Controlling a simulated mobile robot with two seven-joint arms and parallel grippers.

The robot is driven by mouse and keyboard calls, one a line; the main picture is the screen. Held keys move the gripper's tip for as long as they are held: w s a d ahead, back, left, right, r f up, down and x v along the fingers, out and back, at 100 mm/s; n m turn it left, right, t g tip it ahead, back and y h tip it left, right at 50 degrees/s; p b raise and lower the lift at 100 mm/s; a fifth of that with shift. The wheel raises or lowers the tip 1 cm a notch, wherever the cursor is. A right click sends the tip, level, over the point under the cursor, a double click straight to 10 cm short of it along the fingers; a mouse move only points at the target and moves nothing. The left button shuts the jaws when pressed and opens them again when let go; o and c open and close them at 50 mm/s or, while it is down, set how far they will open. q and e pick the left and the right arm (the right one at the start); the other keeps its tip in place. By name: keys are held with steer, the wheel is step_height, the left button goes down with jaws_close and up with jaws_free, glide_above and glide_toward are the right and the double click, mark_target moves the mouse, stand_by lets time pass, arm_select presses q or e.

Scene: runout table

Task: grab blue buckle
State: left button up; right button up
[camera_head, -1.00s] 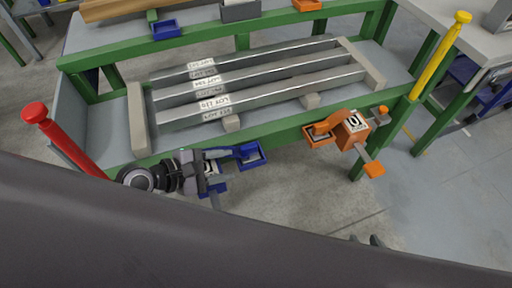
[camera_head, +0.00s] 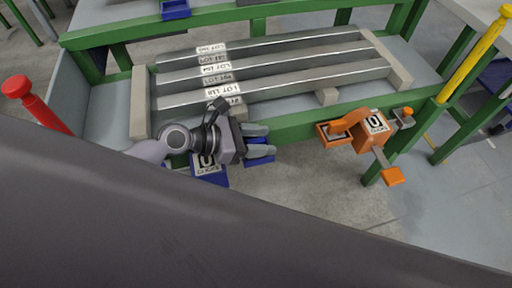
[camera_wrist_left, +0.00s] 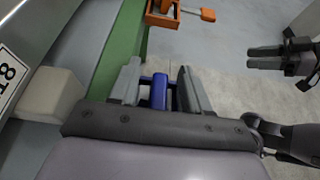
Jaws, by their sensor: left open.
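The blue buckle (camera_head: 259,162) is on the green front rail of the table, left of centre in the head view. Its labelled body is partly hidden behind my left wrist. My left gripper (camera_head: 270,143) is open over the buckle, with its fingers pointing right along the rail. In the left wrist view, a blue bar of the buckle (camera_wrist_left: 158,92) shows between the two fingers of my left gripper (camera_wrist_left: 158,68). I see no clear contact. My right gripper (camera_wrist_left: 262,57) shows at the right edge of the wrist view, apart from the buckle; its finger gap is unclear.
An orange buckle (camera_head: 372,127) sits on the same rail to the right. Metal bars (camera_head: 290,68) with lot labels lie on pale blocks behind the rail. A red-capped post (camera_head: 35,103) stands at left and a yellow post (camera_head: 474,52) at right. Floor in front is clear.

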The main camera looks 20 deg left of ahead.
arm_select(q)
steer(key=shift+w+d+f, duration=0.2)
steer(key=shift+w+d, duration=0.15)
steer(key=shift+d, duration=0.1)
jaws_close()
steer(key=shift+r, duration=0.1)
